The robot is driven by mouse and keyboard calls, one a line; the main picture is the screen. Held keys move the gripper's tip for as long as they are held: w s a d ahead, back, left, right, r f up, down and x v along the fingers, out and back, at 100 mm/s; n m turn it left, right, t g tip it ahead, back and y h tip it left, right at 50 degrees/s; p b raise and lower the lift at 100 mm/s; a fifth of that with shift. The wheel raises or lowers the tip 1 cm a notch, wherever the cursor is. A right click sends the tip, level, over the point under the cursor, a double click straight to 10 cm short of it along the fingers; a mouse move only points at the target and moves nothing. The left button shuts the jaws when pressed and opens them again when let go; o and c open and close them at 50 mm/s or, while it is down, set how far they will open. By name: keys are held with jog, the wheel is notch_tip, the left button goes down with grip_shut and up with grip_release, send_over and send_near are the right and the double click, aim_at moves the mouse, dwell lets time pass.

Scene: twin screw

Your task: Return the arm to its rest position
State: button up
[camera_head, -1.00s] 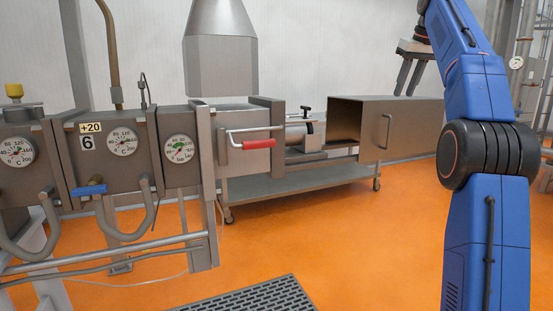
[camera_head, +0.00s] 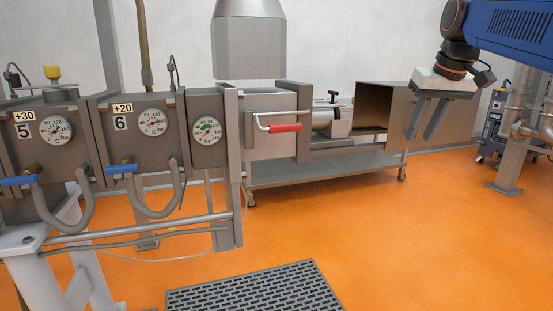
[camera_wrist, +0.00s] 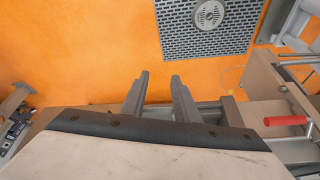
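My gripper (camera_head: 421,135) hangs at the upper right of the head view, fingers pointing down, in front of the open-ended steel box. Its two dark fingers are apart with nothing between them. In the wrist view my gripper (camera_wrist: 160,76) also shows two spread, empty fingers over the orange floor. My blue arm (camera_head: 520,30) comes in from the top right corner of the head view; most of it is out of frame.
The extruder barrel (camera_head: 150,130) with dials and blue-handled valves stands at left. A red handle (camera_head: 286,128) sits on its end. The steel box (camera_head: 385,108) is by a wheeled cart (camera_head: 315,168). A floor grate (camera_head: 255,290) lies in front; orange floor (camera_head: 400,240) is clear.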

jog(key=s+a+f, duration=0.3)
jog(key=s+f, duration=0.9)
jog(key=f, duration=0.4)
jog(key=s+a+f, duration=0.3)
jog(key=s+f, duration=1)
jog(key=f, duration=0.3)
jog(key=shift+s, duration=0.3)
